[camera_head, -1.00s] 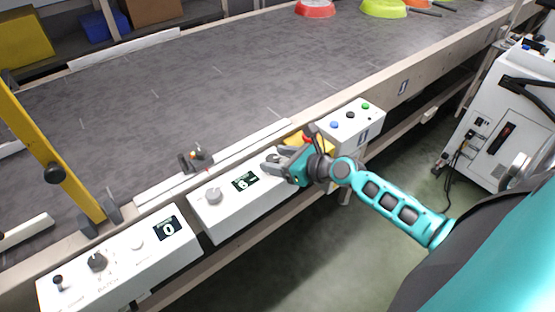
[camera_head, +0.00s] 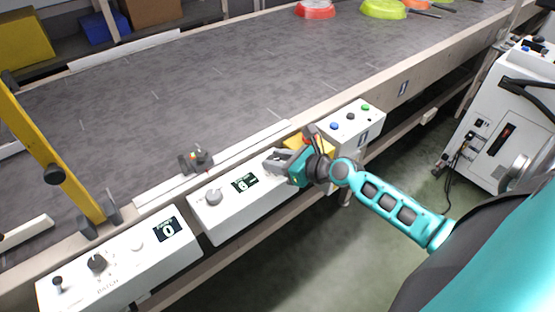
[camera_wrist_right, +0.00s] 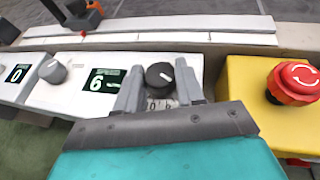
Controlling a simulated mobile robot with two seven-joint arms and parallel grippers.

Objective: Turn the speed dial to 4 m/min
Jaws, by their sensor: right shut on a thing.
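The speed dial (camera_wrist_right: 160,75) is a round black knob with a white pointer line, on a white control panel. Its display (camera_wrist_right: 102,80) reads 6 in the right wrist view, and the same display (camera_head: 245,183) reads 6 in the head view. My right gripper (camera_wrist_right: 158,88) is shut on the dial, one finger on each side; some scale marks show between the fingers. In the head view my right gripper (camera_head: 272,163) hides the dial. My left gripper is not in view.
A red emergency button (camera_wrist_right: 297,82) on a yellow box (camera_wrist_right: 262,85) stands close to the right of the gripper. A grey knob (camera_wrist_right: 53,71) is left of the display. Coloured pans, one red (camera_head: 315,9), lie far along the conveyor belt (camera_head: 200,85).

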